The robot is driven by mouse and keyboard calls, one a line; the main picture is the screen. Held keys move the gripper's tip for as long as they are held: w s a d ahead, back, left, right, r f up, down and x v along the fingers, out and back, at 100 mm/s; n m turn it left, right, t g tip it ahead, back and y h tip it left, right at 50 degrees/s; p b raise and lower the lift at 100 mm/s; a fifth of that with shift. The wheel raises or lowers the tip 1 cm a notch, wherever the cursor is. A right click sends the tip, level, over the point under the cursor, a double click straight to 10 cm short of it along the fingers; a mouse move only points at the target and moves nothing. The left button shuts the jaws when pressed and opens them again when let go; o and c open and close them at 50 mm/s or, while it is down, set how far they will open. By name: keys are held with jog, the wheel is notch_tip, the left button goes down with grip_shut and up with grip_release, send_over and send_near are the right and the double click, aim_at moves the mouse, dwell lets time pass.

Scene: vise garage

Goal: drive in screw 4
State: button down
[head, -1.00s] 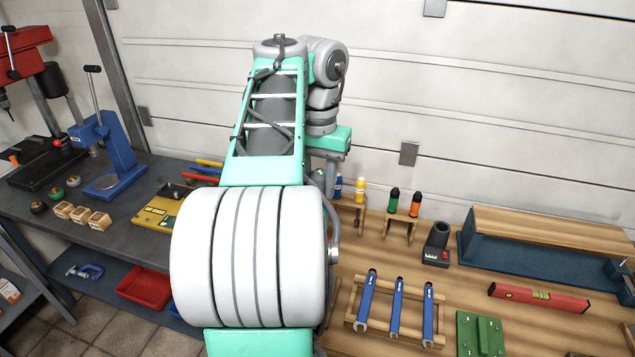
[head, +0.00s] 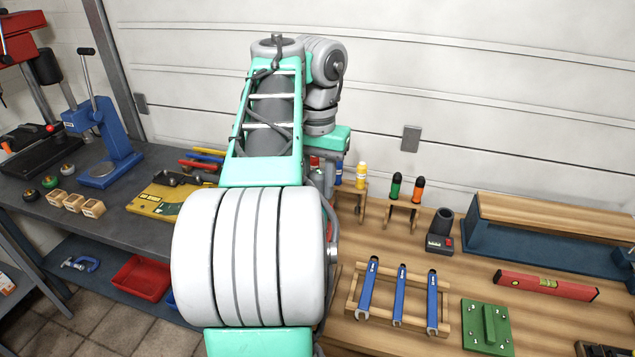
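A green plate (head: 472,326) with a raised middle bar lies on the wooden bench at the lower right. Small marks show near its corners, but I cannot read numbers or make out screw 4. Two drivers, one with a green handle (head: 396,187) and one with an orange handle (head: 418,189), stand upright in a small wooden rack (head: 402,211). My gripper (head: 329,178) hangs below the wrist near the back of the bench, left of the yellow bottle. My arm mostly hides it, so its fingers are not clear.
Blue wrenches (head: 400,297) lie on a wooden rack left of the plate. A red level (head: 546,286) and a long blue-and-wood box (head: 552,222) lie to the right. A dark holder (head: 440,230) and a yellow bottle (head: 361,175) stand at the back. Bare bench lies between.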

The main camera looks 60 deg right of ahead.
aim_at(317, 173)
jog(key=shift+a+f, duration=0.1)
jog(key=shift+f, duration=0.1)
jog(key=shift+f+b, duration=0.9)
jog(key=shift+b, duration=0.1)
dwell(2.5)
jog(key=shift+r, duration=0.1)
notch_tip(317, 173, up, 7)
jog(key=p, duration=0.7)
